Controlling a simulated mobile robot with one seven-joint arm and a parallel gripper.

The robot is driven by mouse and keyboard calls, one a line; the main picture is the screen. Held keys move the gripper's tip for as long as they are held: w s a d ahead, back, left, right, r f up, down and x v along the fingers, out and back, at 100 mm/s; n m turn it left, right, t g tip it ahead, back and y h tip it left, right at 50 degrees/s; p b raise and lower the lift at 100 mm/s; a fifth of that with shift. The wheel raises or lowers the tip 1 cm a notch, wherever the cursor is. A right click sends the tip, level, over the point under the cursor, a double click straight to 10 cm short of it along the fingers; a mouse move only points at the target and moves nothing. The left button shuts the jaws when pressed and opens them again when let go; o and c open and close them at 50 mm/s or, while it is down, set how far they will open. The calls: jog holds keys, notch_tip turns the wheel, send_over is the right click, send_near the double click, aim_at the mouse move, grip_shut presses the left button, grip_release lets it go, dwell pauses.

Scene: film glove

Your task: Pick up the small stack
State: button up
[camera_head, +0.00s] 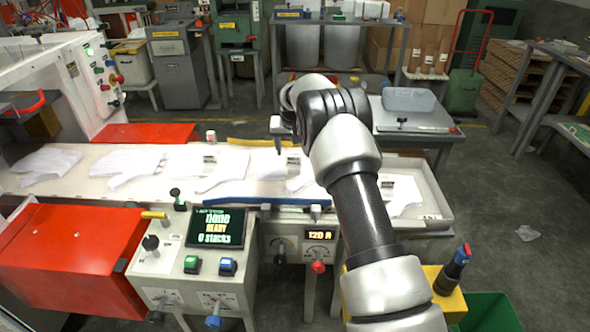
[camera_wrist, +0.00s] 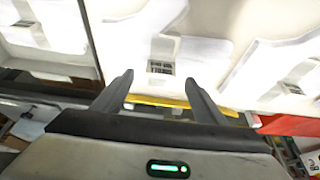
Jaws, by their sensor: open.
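White glove-shaped film stacks lie in a row on the long pale table; one lies at the left (camera_head: 48,163), one left of centre (camera_head: 130,166), and one at the middle (camera_head: 228,168). I cannot tell which is the small stack. My gripper (camera_wrist: 158,88) is open and empty, its two dark fingers apart. In the wrist view a white stack (camera_wrist: 195,60) with a small printed label lies ahead of the fingertips, the label between them. Another stack (camera_wrist: 265,62) lies to its right. In the head view my arm hides part of the row, and the fingers (camera_head: 277,138) show only partly.
A shallow tray (camera_head: 432,190) at the table's right end holds more white film. A control box with a screen (camera_head: 216,228) stands in front. A red machine cover (camera_head: 75,260) is at the front left. A side table with a clear bin (camera_head: 408,99) stands behind.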

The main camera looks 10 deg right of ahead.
aim_at(293, 156)
jog(key=shift+b+x, duration=0.3)
jog(key=shift+x, duration=2.45)
jog(key=shift+c, duration=0.5)
jog(key=shift+r, duration=0.1)
jog(key=c, duration=1.1)
